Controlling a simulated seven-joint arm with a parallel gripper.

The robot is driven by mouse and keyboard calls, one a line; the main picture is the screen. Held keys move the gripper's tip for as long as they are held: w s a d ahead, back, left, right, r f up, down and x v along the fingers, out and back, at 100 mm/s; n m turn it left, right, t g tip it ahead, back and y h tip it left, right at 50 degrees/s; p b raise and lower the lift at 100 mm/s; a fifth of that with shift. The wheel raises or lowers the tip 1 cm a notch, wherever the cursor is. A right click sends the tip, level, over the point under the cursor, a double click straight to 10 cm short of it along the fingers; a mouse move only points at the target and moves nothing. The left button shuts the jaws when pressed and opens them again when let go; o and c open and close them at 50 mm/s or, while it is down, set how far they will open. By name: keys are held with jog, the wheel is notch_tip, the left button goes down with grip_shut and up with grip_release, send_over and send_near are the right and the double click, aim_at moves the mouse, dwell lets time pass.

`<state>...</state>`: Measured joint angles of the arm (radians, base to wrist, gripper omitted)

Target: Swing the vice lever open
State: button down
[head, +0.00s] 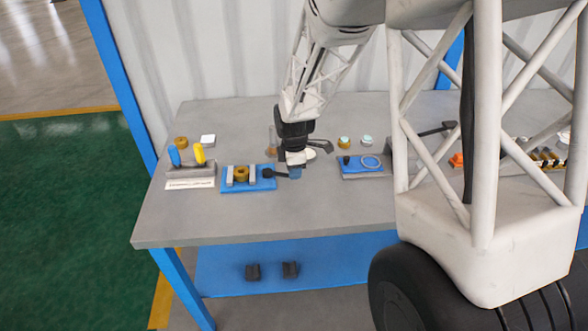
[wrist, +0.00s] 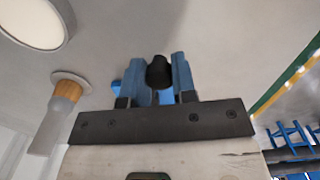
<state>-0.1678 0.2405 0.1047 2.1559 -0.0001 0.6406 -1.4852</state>
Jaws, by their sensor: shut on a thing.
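The blue vice (head: 237,187) sits on the bench left of centre, with grey jaws standing on its base. A brass-coloured ring-shaped part (head: 241,174) sits between those jaws. The black vice lever (head: 279,174) sticks out from the vice's right side toward my gripper (head: 295,173). In the wrist view, the blue fingers of my gripper (wrist: 158,78) stand on either side of the lever's black knob (wrist: 158,71), and they are shut on it. My fingers hide the lever's end in the head view. The rest of the lever is hidden in the wrist view.
A rack with blue and yellow handles (head: 190,170) stands left of the vice. A blue fixture (head: 362,172) with a ring lies to the right. A brown-and-clear item (head: 271,145) stands close behind my gripper. The bench front (head: 290,212) is clear.

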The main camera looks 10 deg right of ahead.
jog(key=shift+s, duration=0.1)
jog(key=s+m, duration=0.1)
jog(key=m, duration=0.1)
jog(key=s+a+m, duration=0.1)
jog(key=m, duration=0.1)
jog(key=shift+s+a, duration=0.2)
jog(key=s+a+m, duration=0.1)
jog(key=a+m, duration=0.1)
jog(key=m, duration=0.1)
jog(key=shift+s, duration=0.4)
jog(key=a+m, duration=0.1)
jog(key=m, duration=0.1)
jog(key=s+a+m, duration=0.1)
jog(key=m, duration=0.1)
jog(key=shift+a, duration=0.15)
jog(key=shift+s+a+r+m, duration=0.1)
jog(key=shift+a+m, duration=0.55)
jog(key=shift+m, duration=0.25)
jog(key=shift+s+a+m, duration=0.1)
jog(key=shift+a+m, duration=0.5)
jog(key=shift+m, duration=0.3)
jog(key=c, duration=0.9)
grip_release()
